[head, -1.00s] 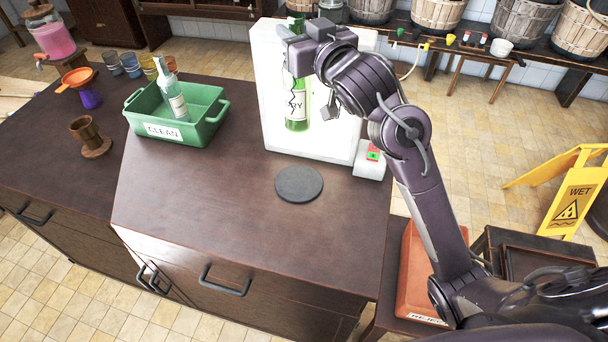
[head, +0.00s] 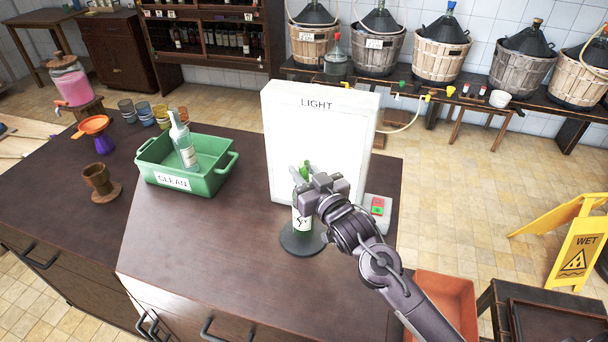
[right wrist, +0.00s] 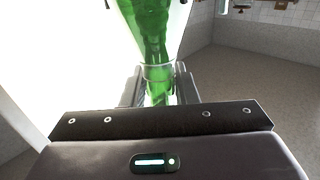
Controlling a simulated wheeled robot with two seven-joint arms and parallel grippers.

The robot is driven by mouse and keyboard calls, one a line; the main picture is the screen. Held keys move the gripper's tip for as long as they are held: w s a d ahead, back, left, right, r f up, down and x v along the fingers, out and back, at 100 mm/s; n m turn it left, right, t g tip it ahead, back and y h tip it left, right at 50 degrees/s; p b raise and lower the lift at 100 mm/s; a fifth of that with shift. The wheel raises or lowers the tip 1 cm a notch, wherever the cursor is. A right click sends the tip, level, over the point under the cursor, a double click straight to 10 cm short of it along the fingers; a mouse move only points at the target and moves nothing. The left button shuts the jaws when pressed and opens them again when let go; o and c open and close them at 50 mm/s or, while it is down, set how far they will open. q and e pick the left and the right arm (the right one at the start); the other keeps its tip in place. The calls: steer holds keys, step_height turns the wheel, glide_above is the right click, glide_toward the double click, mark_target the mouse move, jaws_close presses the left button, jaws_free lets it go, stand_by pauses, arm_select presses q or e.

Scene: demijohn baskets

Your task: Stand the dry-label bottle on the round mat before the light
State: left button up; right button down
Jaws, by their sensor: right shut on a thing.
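The green dry-label bottle (head: 302,219) stands upright over the round dark mat (head: 302,247); its white label shows partly below my fingers. Its base is over the mat, but I cannot tell whether it touches. My right gripper (head: 306,192) is shut on the bottle's upper part. In the right wrist view the green glass (right wrist: 157,45) fills the middle, between the fingers (right wrist: 158,88). The white light box (head: 320,135), marked LIGHT, is right behind the bottle and glows. My left gripper is not in view.
The green CLEAN crate (head: 221,182) at the left holds a clear bottle (head: 183,143). A switch box (head: 378,208) with red and green buttons sits right of the light. An orange bin (head: 447,292) is beyond the counter's right edge. The counter front is clear.

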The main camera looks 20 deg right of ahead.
steer(key=shift+f, duration=0.75)
steer(key=shift+f, duration=0.2)
steer(key=c, duration=1.1)
jaws_free()
steer(key=shift+c, duration=0.2)
steer(key=s+d+b, duration=0.2)
steer(key=s+b, duration=0.1)
steer(key=s, duration=0.9)
steer(key=shift+d+r, duration=0.15)
